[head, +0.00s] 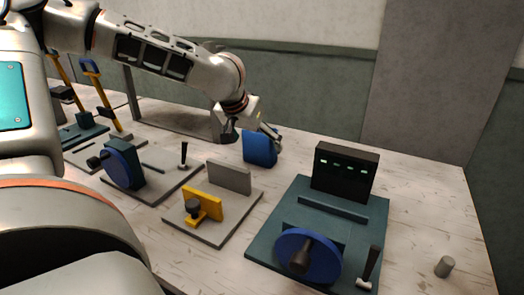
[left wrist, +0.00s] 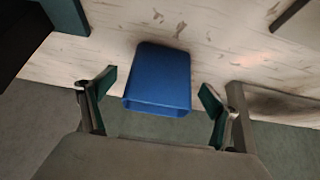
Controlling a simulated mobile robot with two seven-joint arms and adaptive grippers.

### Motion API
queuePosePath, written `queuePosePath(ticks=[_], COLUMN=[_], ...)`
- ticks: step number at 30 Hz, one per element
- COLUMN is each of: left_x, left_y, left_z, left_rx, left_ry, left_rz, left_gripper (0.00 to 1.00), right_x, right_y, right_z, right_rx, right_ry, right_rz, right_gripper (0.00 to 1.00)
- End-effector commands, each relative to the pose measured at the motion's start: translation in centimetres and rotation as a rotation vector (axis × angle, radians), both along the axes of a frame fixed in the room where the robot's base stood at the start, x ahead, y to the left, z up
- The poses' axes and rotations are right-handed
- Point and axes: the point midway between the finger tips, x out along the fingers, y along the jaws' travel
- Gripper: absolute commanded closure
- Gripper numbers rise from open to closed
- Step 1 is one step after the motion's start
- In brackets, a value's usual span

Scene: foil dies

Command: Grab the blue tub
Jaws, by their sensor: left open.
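The blue tub (head: 260,150) stands on the pale wooden table behind the yellow fixture and left of the black display box. In the left wrist view the blue tub (left wrist: 158,80) lies between and just beyond my left gripper's fingertips, with clear space on both sides. My left gripper (head: 271,132) is at the tub's upper part in the head view, and part of it covers the tub's rim. In the left wrist view the left gripper (left wrist: 155,92) is open with nothing between its pads. My right gripper is not in view.
A teal machine (head: 315,250) with a blue wheel and lever stands front right. A grey plate with a yellow fixture (head: 203,203) and another blue-wheeled device (head: 120,165) stand to the left. A small grey cylinder (head: 444,266) is far right. Bare table surrounds the tub.

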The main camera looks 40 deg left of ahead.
Motion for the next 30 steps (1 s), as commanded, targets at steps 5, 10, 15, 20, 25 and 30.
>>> queuePosePath(ticks=[5,10,15,20,25,30], left_x=[0.9,2.1,2.5,2.5,2.5,2.5], left_y=[0.4,0.9,1.0,1.0,1.0,1.0], left_z=[-1.9,-4.1,-4.2,-4.0,-4.0,-4.1], left_rx=[-0.002,0.001,0.001,0.001,0.001,0.001], left_ry=[0.004,0.005,-0.003,-0.004,-0.003,-0.002], left_rz=[0.001,0.000,-0.001,-0.001,-0.001,-0.001], left_gripper=[0.11,0.11,0.11,0.21,0.52,0.52], right_x=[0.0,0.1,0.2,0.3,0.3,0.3], right_y=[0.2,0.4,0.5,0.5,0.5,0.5], right_z=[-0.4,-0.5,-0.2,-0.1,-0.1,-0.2], right_rx=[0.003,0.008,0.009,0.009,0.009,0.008], right_ry=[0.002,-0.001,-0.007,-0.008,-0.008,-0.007], right_rz=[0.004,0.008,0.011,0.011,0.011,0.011], right_gripper=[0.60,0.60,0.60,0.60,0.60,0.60])
